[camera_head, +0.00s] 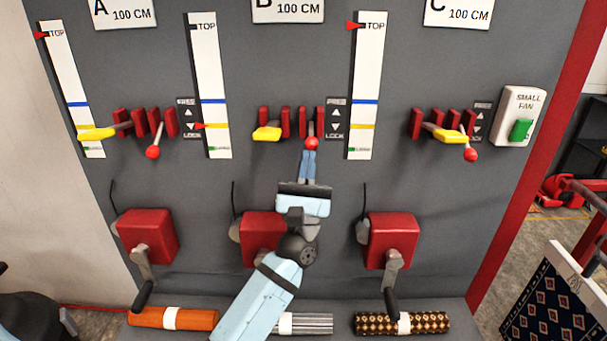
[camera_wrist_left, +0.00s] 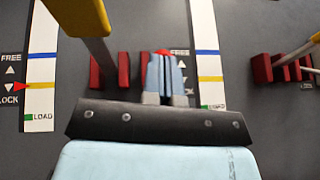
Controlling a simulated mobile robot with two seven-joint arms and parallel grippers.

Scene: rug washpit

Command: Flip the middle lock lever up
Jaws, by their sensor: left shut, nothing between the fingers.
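The middle lock lever (camera_head: 311,143) has a red ball knob and stands in red brackets under sign B. Its knob shows just above my left gripper's fingertips (camera_head: 310,154), its shaft mostly hidden. My left gripper is shut with nothing between its fingers, pointing up at the panel just below the knob. In the left wrist view the red knob (camera_wrist_left: 164,51) peeks out behind the closed fingertips (camera_wrist_left: 163,60); whether they touch it I cannot tell. A FREE/LOCK label (camera_head: 336,118) is right of the lever. My right gripper is not in view.
A yellow-handled lever (camera_head: 267,133) stands close left of the middle lock lever. Red-knobbed levers of A (camera_head: 153,152) and C (camera_head: 470,154) hang low to either side. Red crank boxes (camera_head: 148,235) (camera_head: 391,238) and rolled rugs (camera_head: 427,323) are below.

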